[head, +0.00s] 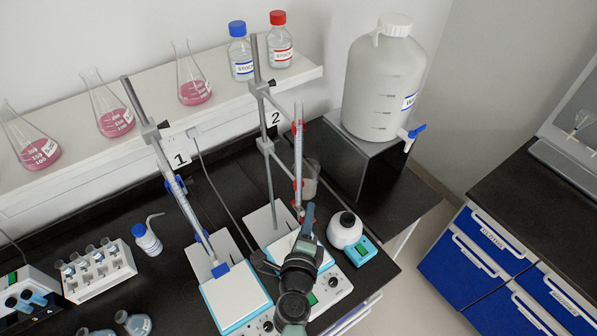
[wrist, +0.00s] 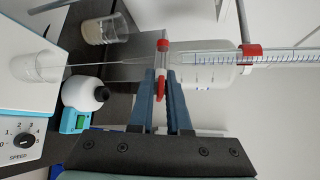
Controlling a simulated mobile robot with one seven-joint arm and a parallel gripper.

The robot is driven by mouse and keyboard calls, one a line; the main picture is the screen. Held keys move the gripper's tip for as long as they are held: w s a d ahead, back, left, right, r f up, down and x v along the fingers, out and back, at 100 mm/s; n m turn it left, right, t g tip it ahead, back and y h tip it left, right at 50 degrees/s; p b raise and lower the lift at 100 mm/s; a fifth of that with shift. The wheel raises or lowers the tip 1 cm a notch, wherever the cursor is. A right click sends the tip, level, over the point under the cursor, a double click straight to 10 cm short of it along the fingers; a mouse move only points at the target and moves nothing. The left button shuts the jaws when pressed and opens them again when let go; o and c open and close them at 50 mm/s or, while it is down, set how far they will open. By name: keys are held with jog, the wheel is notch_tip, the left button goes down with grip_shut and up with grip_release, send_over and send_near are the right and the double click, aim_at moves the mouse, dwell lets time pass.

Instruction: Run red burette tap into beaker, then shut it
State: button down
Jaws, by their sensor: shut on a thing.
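The burette with red fittings (head: 298,150) stands upright in the clamp on stand 2. In the wrist view it lies sideways as a clear graduated tube (wrist: 290,56). Its red tap (wrist: 161,88) sits between the two blue-grey fingers of my gripper (wrist: 162,78), which is shut on it. In the head view my gripper (head: 306,222) is at the burette's lower end. A clear beaker (wrist: 36,66) stands on the white stirrer below the tip. A thin line runs from the tip into the beaker; I cannot tell whether it is liquid or glass. My arm hides this beaker in the head view.
A second beaker (wrist: 105,29) with beige contents stands behind the burette. The blue-clamped burette (head: 183,205) is at left, and a large carboy (head: 384,85) stands behind right.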

jog(key=shift+f+b, duration=0.35)
jog(key=shift+b, duration=0.65)
jog(key=shift+n+t+b, duration=0.3)
jog(key=shift+b, duration=0.25)
jog(key=n+t+b, duration=0.1)
jog(key=b, duration=0.4)
jog(key=shift+r+h, duration=0.1)
jog(key=shift+h, duration=0.3)
jog(key=shift+r+b, duration=0.1)
jog(key=shift+b, duration=0.2)
jog(key=shift+r+n+t, duration=0.2)
jog(key=shift+n+t, duration=0.1)
jog(key=c, duration=0.8)
grip_release()
